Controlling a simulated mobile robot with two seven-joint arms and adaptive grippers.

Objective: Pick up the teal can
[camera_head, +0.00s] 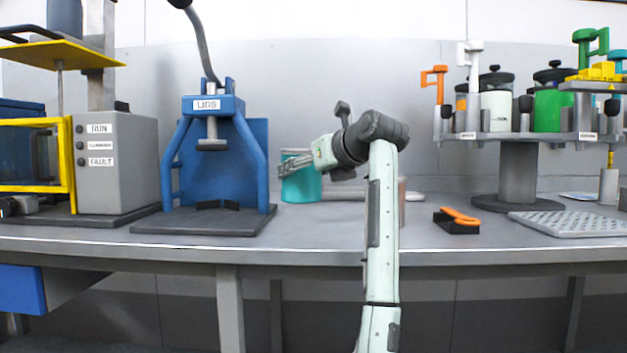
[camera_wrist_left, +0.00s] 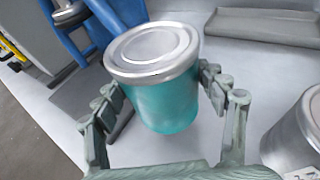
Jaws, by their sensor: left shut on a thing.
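The teal can (camera_head: 302,188) with a silver lid is just right of the blue press, near the back of the grey bench. My left gripper (camera_head: 293,166) reaches it from the right and is shut on it. In the left wrist view the teal can (camera_wrist_left: 168,108) is upright between the two fingers of the gripper (camera_wrist_left: 160,92), one on each side. The finger pads are partly hidden behind the can. I cannot tell whether its base touches the bench. My right gripper is not in view.
The blue press (camera_head: 262,165) stands left of the can. A silver can (camera_wrist_left: 297,130) is close on the right in the wrist view. An orange-handled tool (camera_head: 460,217) lies on the bench. A round rack (camera_head: 517,138) of drums stands at the right.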

